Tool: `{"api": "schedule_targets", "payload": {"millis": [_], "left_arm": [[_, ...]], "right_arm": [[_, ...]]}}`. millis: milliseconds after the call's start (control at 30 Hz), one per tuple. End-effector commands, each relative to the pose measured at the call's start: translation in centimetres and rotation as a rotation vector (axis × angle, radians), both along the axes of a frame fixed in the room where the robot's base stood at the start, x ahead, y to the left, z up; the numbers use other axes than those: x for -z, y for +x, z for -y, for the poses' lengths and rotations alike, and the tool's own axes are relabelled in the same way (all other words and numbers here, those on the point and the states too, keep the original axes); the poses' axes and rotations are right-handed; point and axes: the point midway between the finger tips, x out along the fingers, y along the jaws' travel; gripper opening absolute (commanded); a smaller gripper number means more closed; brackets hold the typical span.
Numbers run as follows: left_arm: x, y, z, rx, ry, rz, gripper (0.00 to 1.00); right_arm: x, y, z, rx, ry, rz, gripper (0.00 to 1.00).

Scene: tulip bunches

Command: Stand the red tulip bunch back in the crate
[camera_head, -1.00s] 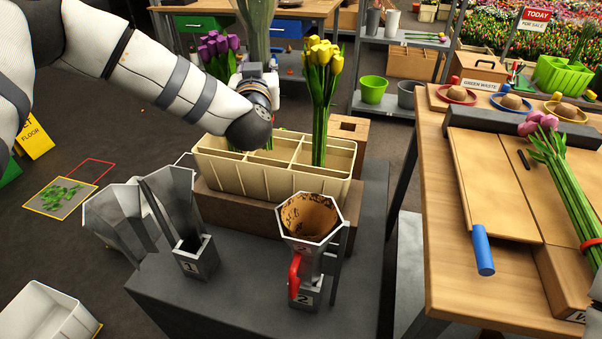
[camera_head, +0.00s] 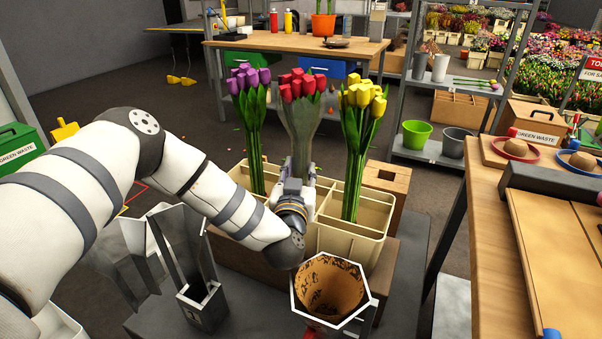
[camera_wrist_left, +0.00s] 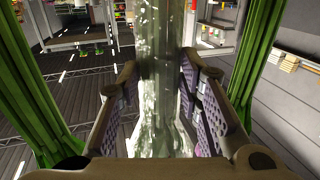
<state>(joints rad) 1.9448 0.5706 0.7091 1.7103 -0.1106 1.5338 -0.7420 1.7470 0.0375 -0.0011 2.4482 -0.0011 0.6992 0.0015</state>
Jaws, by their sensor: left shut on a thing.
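The red tulip bunch (camera_head: 303,122) is upright in a clear grey sleeve, between the purple bunch (camera_head: 249,130) and the yellow bunch (camera_head: 357,150). My left gripper (camera_head: 295,187) is shut around the sleeve's lower part, at the middle of the cream crate (camera_head: 345,242). In the left wrist view the sleeve (camera_wrist_left: 160,75) stands between the two finger pads, with green stems on either side. The gripper hides the sleeve's lower end in the head view, so I cannot tell whether it touches the crate floor. My right gripper is out of view.
The wooden workbench (camera_head: 495,245) is at the right.

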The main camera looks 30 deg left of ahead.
Motion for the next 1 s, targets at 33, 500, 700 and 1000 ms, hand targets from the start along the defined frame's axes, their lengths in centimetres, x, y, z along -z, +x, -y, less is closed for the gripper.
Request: {"api": "schedule_targets", "payload": {"millis": [33, 500, 700, 1000], "left_arm": [[-0.3, 0.0, 0.0, 0.000, 0.001, 0.004, 0.00], [0.0, 0.0, 0.0, 0.000, 0.001, 0.002, 0.52], [-0.4, -0.7, 0.4, 0.002, 0.000, 0.002, 0.52], [-0.5, -6.3, 2.6, 0.005, 0.000, 0.002, 0.52]], "right_arm": [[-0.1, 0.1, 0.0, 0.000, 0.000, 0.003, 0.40], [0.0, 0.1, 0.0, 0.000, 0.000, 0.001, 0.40], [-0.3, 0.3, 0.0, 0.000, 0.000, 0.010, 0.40], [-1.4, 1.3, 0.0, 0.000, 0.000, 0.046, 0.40]]}}
